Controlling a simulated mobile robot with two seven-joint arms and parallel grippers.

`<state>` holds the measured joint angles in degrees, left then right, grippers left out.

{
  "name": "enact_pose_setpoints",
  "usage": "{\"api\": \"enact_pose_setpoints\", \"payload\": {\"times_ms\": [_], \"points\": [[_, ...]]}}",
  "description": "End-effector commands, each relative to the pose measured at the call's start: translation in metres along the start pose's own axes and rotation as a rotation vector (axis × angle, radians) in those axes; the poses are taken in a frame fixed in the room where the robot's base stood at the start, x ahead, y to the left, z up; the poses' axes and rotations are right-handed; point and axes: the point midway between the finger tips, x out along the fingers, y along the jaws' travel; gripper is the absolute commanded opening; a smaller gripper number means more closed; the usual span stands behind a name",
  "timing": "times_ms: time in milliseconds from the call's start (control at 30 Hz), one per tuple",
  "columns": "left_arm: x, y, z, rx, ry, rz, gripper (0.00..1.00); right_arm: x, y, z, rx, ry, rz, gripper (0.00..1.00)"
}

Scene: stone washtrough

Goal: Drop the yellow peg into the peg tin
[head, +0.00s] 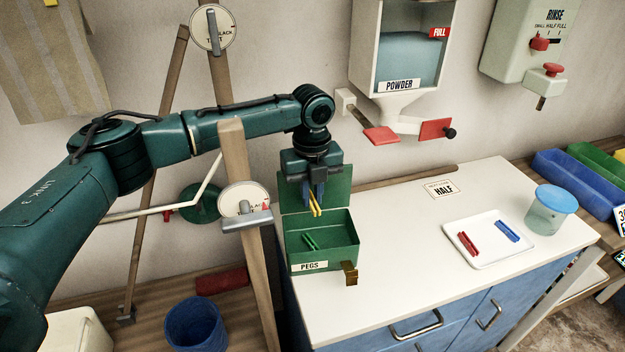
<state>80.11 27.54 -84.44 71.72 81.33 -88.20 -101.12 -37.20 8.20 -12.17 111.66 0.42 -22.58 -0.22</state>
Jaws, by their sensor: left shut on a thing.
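My left gripper (313,196) comes in from the left and points down above the peg tin. It is shut on the yellow peg (316,209), which hangs below the fingers. The green peg tin (338,254) stands on the left end of the white counter with its lid raised at the back and a PEGS label on its front. A green peg (311,241) lies inside the tin. The yellow peg appears over the tin's opening, near its back edge; its exact height is hard to tell. My right gripper is not in view.
A white tray (489,258) on the counter holds a red peg (467,243) and a blue peg (507,231). A blue-lidded jar (551,210) stands right of it. A wooden post (247,185) rises left of the tin. The counter between tin and tray is clear.

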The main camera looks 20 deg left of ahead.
Motion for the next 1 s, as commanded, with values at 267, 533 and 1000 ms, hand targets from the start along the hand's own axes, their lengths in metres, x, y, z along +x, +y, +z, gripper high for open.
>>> {"api": "enact_pose_setpoints", "payload": {"times_ms": [267, 533, 1000], "points": [[0.019, 0.000, 0.000, -0.001, 0.001, -0.001, 0.00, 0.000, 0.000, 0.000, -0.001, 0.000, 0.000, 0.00], [0.021, 0.000, 0.000, -0.001, 0.001, 0.000, 0.00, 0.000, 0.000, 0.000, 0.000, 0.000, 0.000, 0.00], [0.021, 0.000, 0.000, -0.001, 0.000, -0.001, 0.39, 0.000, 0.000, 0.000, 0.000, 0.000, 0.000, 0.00]]}}
